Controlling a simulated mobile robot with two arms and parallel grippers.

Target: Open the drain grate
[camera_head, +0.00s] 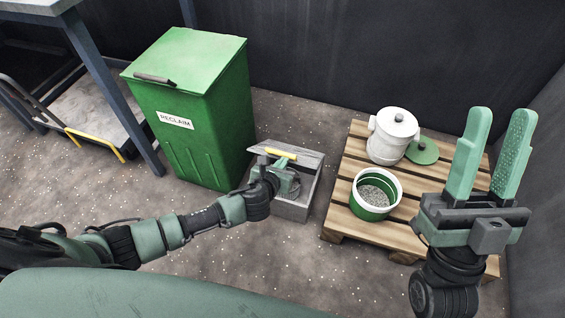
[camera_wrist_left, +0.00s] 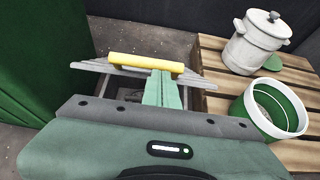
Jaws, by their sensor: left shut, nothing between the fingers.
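The drain grate (camera_head: 308,158) is a grey slatted panel with a yellow handle bar (camera_head: 281,153), on a grey box (camera_head: 291,211) on the floor. The grate (camera_wrist_left: 95,67) appears raised at the box's far side, with part of the box's inside showing below it. The yellow handle (camera_wrist_left: 146,66) crosses in front of my left fingertips. My left gripper (camera_head: 284,163) is shut and empty, its tips close to the handle; I cannot tell if they touch. It also shows in the left wrist view (camera_wrist_left: 164,82). My right gripper (camera_head: 495,120) is open, empty and away from the grate.
A green RECLAIM bin (camera_head: 205,125) stands left of the box. A wooden pallet (camera_head: 343,200) on the right bears a white lidded pot (camera_head: 391,138), a green-and-white bucket (camera_head: 371,208) of grey granules and a green lid (camera_head: 423,151). A cart (camera_head: 80,105) stands far left.

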